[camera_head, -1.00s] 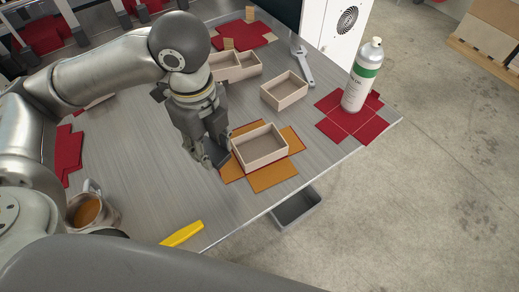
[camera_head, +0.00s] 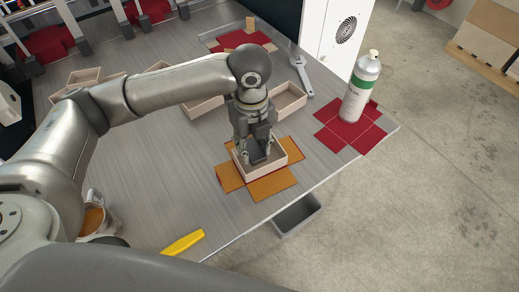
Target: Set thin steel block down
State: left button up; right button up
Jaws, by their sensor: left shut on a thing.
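My left gripper (camera_head: 255,150) points down over the small open wooden box (camera_head: 281,161), its fingertips at or inside the box's opening. It is shut on a dark piece, the thin steel block (camera_head: 262,154), which is mostly hidden by the fingers. I cannot tell whether the block touches the box floor. The box sits on an orange cross-shaped sheet (camera_head: 270,188) near the table's front edge. My right gripper is not in view.
A white and green spray bottle (camera_head: 360,88) stands on a red cross-shaped sheet (camera_head: 340,133). Other wooden boxes (camera_head: 290,100) and a wrench (camera_head: 301,72) lie behind. A mug (camera_head: 95,222) and a yellow-handled tool (camera_head: 183,242) are at the front left. A grey bin (camera_head: 297,215) is below the edge.

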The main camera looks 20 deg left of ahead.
aim_at(259, 152)
pick_arm(q)
jog(key=shift+w+d+f, duration=0.2)
jog(key=shift+w+f, duration=0.25)
jog(key=shift+f, duration=0.1)
jog(key=shift+w+d+f, duration=0.2)
jog(key=shift+w+f, duration=0.2)
jog(key=shift+f, duration=0.15)
notch_tip(259, 152, down, 3)
jog(key=shift+w+d+p, duration=0.1)
jog(key=shift+w+p, duration=0.05)
jog(key=shift+p, duration=0.65)
jog(key=shift+f, duration=0.25)
jog(key=o, duration=1.2)
jog(key=shift+f, duration=0.1)
